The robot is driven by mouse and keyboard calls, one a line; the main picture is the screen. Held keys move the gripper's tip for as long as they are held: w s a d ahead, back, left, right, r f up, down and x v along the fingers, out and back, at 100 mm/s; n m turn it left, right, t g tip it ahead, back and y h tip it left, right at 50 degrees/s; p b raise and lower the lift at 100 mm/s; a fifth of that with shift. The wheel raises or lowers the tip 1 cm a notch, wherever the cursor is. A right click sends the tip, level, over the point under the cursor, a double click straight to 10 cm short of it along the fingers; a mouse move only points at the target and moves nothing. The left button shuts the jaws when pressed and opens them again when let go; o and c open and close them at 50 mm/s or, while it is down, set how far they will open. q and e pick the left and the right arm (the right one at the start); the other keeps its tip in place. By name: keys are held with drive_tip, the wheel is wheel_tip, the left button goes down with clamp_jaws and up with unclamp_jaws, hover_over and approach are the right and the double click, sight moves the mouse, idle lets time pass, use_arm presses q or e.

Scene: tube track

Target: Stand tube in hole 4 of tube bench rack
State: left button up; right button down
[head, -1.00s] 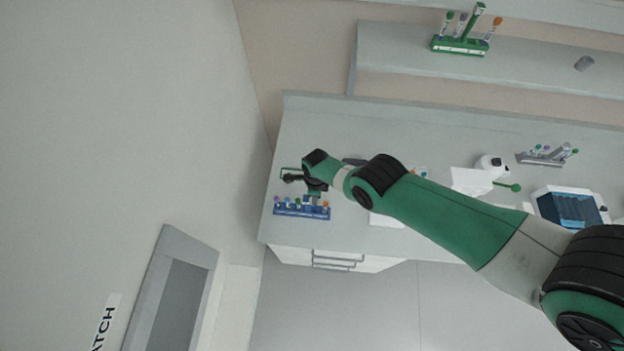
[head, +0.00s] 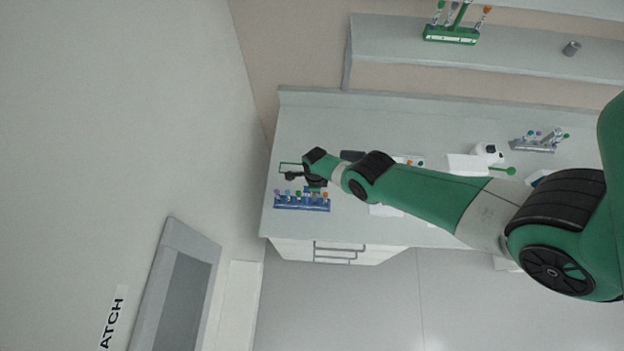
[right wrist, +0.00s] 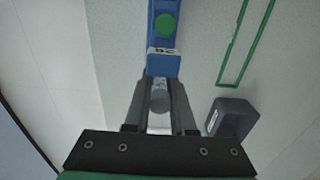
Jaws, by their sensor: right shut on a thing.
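The blue tube bench rack (head: 302,207) stands near the left end of the bench. Several tubes with coloured caps stand in it. My right gripper (head: 314,186) is just behind the rack and partly covers its right part. In the right wrist view my right gripper (right wrist: 160,98) is shut on a grey, round-ended thing, seemingly the tube (right wrist: 159,103), just short of the blue rack (right wrist: 164,66). A green cap (right wrist: 165,25) shows farther along the rack. The hole numbers are too small to tell. My left gripper is not in view.
A green rectangular outline (right wrist: 236,55) and a dark grey block (right wrist: 231,117) lie right of the rack in the wrist view. A green rack (head: 450,37) stands on the upper shelf, and a grey rack (head: 532,146) farther right on the bench. The bench's front edge is close to the blue rack.

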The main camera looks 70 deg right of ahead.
drive_tip(key=shift+f+b, duration=0.5)
idle(0.8)
drive_tip(key=shift+f+b, duration=0.5)
drive_tip(key=shift+f, duration=0.1)
drive_tip(key=shift+f+b, duration=0.55)
drive_tip(key=shift+b, duration=0.1)
drive_tip(key=c, duration=0.7)
unclamp_jaws()
drive_tip(key=shift+r, duration=0.1)
